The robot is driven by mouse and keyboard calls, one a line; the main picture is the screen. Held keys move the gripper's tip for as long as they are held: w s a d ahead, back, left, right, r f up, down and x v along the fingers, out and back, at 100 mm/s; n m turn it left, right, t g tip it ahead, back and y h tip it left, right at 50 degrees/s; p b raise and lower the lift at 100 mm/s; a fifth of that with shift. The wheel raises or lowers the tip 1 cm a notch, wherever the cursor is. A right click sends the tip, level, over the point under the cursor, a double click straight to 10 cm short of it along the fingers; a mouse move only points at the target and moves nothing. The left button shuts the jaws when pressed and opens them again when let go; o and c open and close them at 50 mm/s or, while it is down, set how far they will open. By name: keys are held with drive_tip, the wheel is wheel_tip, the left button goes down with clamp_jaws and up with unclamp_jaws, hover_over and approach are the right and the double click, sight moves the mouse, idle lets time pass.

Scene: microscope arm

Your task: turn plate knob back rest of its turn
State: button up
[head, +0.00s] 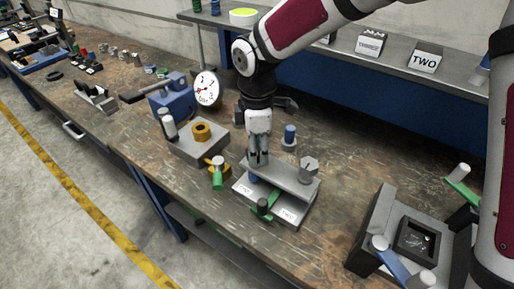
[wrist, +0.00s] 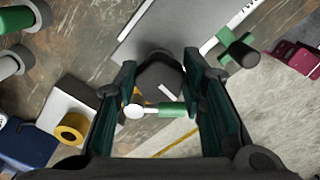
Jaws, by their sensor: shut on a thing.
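A grey plate fixture (head: 283,178) sits on the bench in the middle of the head view, with white labels on its front. My gripper (head: 258,161) points down at its left end. In the wrist view my gripper (wrist: 160,92) has its two fingers on either side of a dark round knob (wrist: 158,76) and is shut on it. A pale line shows on top of the knob. In the head view the fingers hide most of this knob. A grey hexagonal knob (head: 309,167) stands free at the plate's right end.
A green-handled lever (head: 217,176) stands just left of the plate, and a dark and green knob (head: 263,205) in front. A grey block with a yellow ring (head: 201,132) and a dial gauge (head: 207,89) stand behind left. A blue-capped post (head: 290,136) is close behind.

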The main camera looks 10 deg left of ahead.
sight(257, 150)
drive_tip(key=shift+s+d+f+n, duration=0.1)
drive_tip(key=shift+s+f+n, duration=0.05)
drive_tip(key=shift+n, duration=0.25)
drive_tip(key=o, duration=1.1)
drive_tip(key=shift+o, duration=0.2)
wheel_tip(257, 150, up, 12)
